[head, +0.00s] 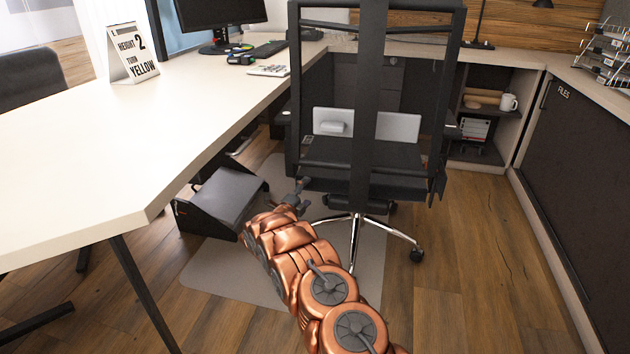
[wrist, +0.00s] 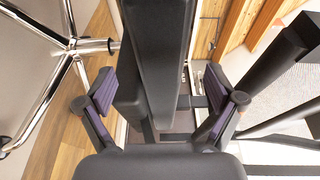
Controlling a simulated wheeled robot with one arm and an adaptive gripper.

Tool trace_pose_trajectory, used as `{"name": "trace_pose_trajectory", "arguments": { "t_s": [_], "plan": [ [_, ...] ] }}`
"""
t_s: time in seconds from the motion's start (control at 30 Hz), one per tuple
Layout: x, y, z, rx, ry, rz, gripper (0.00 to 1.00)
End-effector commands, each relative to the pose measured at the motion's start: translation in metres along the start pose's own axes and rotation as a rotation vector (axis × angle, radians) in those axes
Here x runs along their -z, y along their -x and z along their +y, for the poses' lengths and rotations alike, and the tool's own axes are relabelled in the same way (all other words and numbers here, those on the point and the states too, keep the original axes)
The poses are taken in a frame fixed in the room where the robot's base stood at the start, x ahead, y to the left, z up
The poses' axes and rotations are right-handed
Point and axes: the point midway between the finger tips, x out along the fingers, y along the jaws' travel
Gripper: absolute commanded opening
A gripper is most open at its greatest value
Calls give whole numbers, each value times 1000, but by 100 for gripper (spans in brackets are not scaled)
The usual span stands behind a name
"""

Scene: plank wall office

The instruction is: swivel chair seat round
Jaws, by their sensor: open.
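The black swivel chair (head: 369,90) stands with its back towards me in the head view. It has a dark framed back with a wide central upright, and a chrome star base (head: 355,228) on castors. My gripper (head: 303,192) is low at the left of the chair, close to the underside of the seat. In the wrist view my gripper (wrist: 158,90) is open, with a purple-padded finger on each side. A dark bar (wrist: 157,45) runs between the fingers in that picture. I cannot tell whether they touch it. Chrome chair legs (wrist: 50,75) show at the left.
A dark cabinet (head: 575,170) stands at the right. Wooden floor (head: 460,260) is clear in between.

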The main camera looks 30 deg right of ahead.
Motion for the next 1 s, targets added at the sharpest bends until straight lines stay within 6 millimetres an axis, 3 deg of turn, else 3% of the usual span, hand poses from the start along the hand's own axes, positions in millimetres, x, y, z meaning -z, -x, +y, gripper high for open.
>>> {"name": "trace_pose_trajectory", "arguments": {
  "t_s": [0.6,1.0],
  "plan": [
    [2,-59,2,3,-3,5,93],
    [2,-78,0,4,-2,3,93]
  ]
}}
